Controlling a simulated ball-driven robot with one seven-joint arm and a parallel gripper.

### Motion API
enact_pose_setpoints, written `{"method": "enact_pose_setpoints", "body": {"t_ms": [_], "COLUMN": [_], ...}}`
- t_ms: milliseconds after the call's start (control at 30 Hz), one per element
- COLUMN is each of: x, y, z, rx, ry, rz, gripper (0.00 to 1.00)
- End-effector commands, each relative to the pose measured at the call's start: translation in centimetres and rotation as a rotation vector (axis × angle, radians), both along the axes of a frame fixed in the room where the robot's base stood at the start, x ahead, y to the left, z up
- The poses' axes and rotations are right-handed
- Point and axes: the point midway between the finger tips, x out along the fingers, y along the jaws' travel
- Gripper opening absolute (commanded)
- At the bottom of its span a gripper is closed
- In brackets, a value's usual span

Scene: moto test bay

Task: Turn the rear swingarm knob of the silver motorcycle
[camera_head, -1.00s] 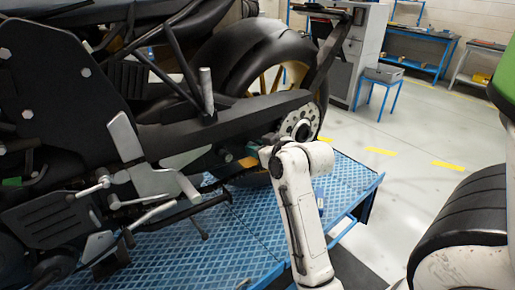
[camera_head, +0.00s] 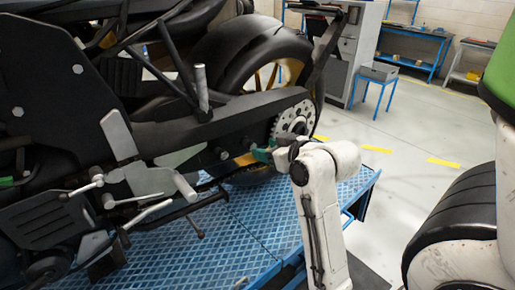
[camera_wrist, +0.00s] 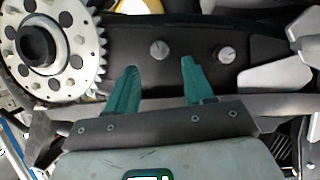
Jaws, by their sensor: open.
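The motorcycle (camera_head: 60,90) looks mostly black, with silver-grey metal parts. Its dark rear swingarm (camera_head: 170,135) also shows in the wrist view (camera_wrist: 190,25). Two small round grey knob-like pieces sit on the swingarm: one (camera_wrist: 158,48) nearer the sprocket, and a ridged one (camera_wrist: 226,54) farther right. I cannot tell for certain which is the task's knob. My gripper (camera_wrist: 160,66) is open, with teal fingers. The piece nearer the sprocket shows between the fingertips; the ridged one is outside the right finger. No contact is visible. In the head view my gripper (camera_head: 262,154) is beside the swingarm's rear end.
A silver toothed sprocket (camera_wrist: 55,45) is close to the left finger; it also shows in the head view (camera_head: 295,119). A silver bracket (camera_wrist: 280,70) juts out at the right. The motorcycle stands on a blue ribbed platform (camera_head: 240,240). Open floor (camera_head: 400,200) lies to the right.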

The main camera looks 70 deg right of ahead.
Motion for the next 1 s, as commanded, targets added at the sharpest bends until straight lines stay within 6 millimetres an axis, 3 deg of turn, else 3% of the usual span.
{"method": "enact_pose_setpoints", "body": {"t_ms": [100, 400, 1000], "x": [-1.3, -2.5, -2.9], "y": [0.9, 1.7, 1.9], "z": [1.2, 1.5, 1.4], "rx": [0.003, 0.002, 0.001], "ry": [0.005, 0.003, 0.001], "rz": [0.000, 0.001, 0.000], "gripper": [0.53, 0.53, 0.53]}}
